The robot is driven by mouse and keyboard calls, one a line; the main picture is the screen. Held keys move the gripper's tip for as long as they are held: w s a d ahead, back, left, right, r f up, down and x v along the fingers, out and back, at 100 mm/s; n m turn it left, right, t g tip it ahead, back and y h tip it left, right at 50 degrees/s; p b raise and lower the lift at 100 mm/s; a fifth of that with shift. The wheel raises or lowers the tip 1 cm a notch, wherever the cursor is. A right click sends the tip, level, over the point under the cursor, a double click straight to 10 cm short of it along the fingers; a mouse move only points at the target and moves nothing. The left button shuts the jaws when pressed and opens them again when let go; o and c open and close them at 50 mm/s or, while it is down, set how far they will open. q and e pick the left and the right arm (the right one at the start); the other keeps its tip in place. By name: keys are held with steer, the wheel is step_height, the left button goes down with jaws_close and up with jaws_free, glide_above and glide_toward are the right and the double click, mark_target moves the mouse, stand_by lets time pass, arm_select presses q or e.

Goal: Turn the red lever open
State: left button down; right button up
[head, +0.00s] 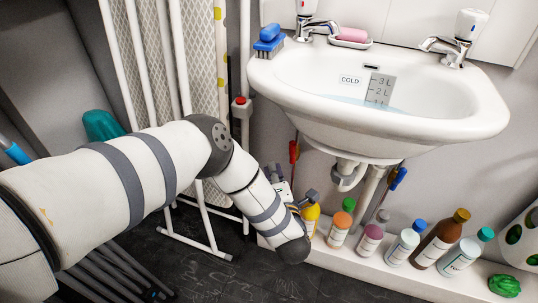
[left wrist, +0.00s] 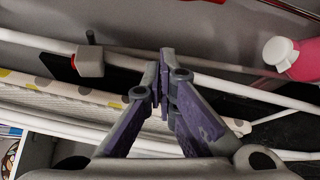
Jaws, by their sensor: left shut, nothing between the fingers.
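The red lever (head: 294,150) hangs upright on a thin pipe under the left side of the sink in the head view. A blue lever (head: 398,178) is on a pipe further right. My left gripper (head: 278,174) is just below and left of the red lever, apart from it as far as I can see; its body is partly hidden by my forearm. In the left wrist view its purple fingers (left wrist: 163,88) are closed together with nothing between them. A red strip (left wrist: 292,8) shows at the top right there; I cannot tell whether it is the lever. My right gripper is out of view.
The sink (head: 390,115) overhangs the levers. A grey box with a red knob (head: 241,106) is on a white pipe.

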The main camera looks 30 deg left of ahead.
arm_select(q)
steer(key=shift+v, duration=0.95)
steer(key=shift+f, duration=0.15)
